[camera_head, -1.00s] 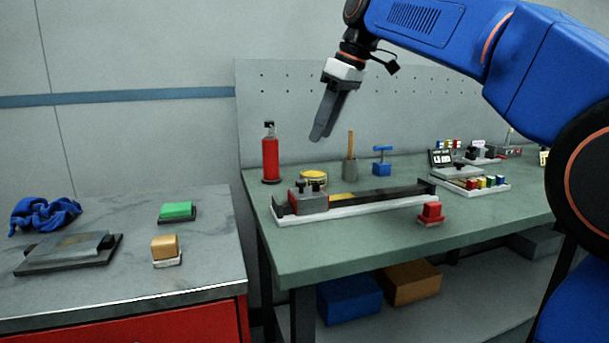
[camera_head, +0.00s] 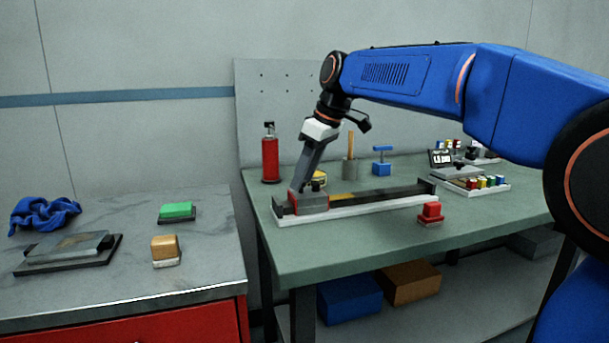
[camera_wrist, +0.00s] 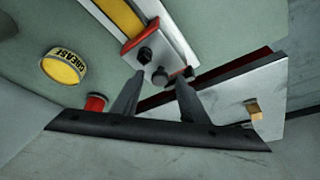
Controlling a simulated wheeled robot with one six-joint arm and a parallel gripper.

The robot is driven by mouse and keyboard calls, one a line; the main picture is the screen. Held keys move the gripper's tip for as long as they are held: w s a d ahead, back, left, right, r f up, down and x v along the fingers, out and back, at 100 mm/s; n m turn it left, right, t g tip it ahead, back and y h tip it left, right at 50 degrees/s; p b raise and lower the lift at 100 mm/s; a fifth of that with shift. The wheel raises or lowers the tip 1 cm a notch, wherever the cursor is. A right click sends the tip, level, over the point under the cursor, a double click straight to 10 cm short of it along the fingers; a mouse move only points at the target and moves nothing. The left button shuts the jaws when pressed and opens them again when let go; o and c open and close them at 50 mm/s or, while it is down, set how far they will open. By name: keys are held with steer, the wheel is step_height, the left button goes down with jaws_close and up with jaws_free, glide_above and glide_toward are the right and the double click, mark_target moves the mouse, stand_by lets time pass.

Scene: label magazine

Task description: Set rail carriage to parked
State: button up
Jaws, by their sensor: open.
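The rail carriage (camera_head: 312,202) is a grey block with red sides at the left end of a dark rail (camera_head: 390,193) on a white base. In the wrist view the carriage (camera_wrist: 173,52) has two dark knobs on top. My gripper (camera_head: 297,189) points down at the carriage's top, covering its knobs in the head view. In the wrist view my gripper (camera_wrist: 161,78) is open, with one knob (camera_wrist: 160,76) appearing between its fingertips. Whether the fingers touch it, I cannot tell. A yellow mark (camera_head: 343,195) lies on the rail just right of the carriage.
A yellow grease tin (camera_head: 320,178) and a red bottle (camera_head: 270,158) stand behind the carriage. A red block (camera_head: 431,212) sits in front of the rail's right end. A wooden-handled tool in a cup (camera_head: 349,168) and a blue clamp-like object (camera_head: 381,167) stand behind the rail.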

jaws_close()
steer(key=w+d, duration=0.2)
steer(key=d, duration=0.8)
steer(key=w+d, duration=0.3)
steer(key=d, duration=0.8)
steer(key=w+d, duration=0.3)
steer(key=d, duration=0.8)
steer(key=shift+w+d, duration=0.15)
steer(key=shift+d, duration=0.05)
jaws_free()
steer(key=shift+d, duration=0.15)
steer(key=shift+r, duration=0.1)
steer(key=v, duration=1.7)
